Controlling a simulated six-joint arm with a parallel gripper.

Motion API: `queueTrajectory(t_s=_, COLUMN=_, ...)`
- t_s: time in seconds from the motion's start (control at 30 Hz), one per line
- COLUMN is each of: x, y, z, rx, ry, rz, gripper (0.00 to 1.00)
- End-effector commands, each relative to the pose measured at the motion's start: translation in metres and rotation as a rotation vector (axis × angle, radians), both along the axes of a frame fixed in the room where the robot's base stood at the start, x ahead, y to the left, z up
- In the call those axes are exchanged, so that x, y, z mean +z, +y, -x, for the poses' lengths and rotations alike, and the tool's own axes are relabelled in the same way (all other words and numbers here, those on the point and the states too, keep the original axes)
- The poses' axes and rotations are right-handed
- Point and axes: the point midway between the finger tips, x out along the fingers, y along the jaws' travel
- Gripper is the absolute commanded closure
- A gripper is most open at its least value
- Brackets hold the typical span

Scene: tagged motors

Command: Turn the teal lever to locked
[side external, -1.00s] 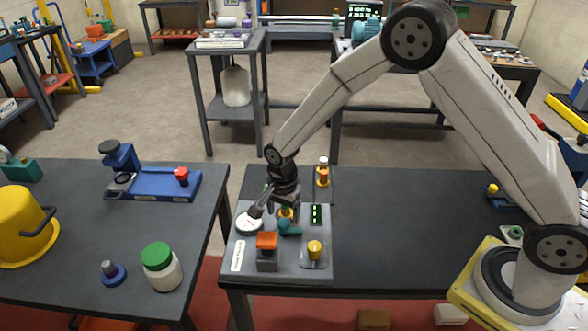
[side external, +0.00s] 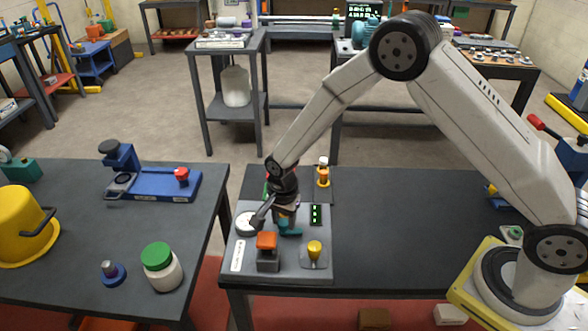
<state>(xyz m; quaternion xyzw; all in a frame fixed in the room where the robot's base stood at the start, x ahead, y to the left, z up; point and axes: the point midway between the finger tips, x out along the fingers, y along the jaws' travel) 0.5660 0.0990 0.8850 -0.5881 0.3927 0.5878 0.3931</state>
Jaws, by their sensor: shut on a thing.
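The teal lever (side external: 291,232) is on the grey control panel (side external: 302,271) at the front left of the near table. My gripper (side external: 284,221) points down over it and is shut on it. The fingers cover part of the lever, so its exact angle is hard to tell. No marking for locked is readable in this view.
On the panel, an orange-topped block (side external: 267,242), a yellow knob (side external: 314,249), a white dial (side external: 247,222) and a dark display with green lights (side external: 316,214) stand close around the lever. An orange-and-white item (side external: 323,177) stands behind. The table to the right is largely clear.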

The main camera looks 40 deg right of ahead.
Motion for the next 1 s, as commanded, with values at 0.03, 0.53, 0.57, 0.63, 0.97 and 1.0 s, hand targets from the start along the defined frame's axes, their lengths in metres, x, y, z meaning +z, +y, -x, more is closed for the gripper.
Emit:
queueTrajectory(t_s=0.03, x=0.0003, y=0.0001, z=-0.0002, rx=0.000, ry=-0.001, rz=0.000, gripper=1.00)
queueTrajectory(t_s=0.53, x=0.0004, y=0.0002, z=-0.0002, rx=0.131, ry=0.000, rz=0.000, gripper=1.00)
queueTrajectory(t_s=0.57, x=0.0004, y=0.0002, z=-0.0002, rx=0.149, ry=0.000, rz=0.000, gripper=1.00)
queueTrajectory(t_s=0.63, x=0.0005, y=0.0003, z=-0.0002, rx=0.198, ry=0.000, rz=0.000, gripper=1.00)
queueTrajectory(t_s=0.97, x=0.0005, y=0.0004, z=-0.0002, rx=0.489, ry=0.000, rz=0.000, gripper=1.00)
queueTrajectory(t_s=1.0, x=0.0005, y=0.0004, z=-0.0002, rx=0.527, ry=0.000, rz=0.000, gripper=1.00)
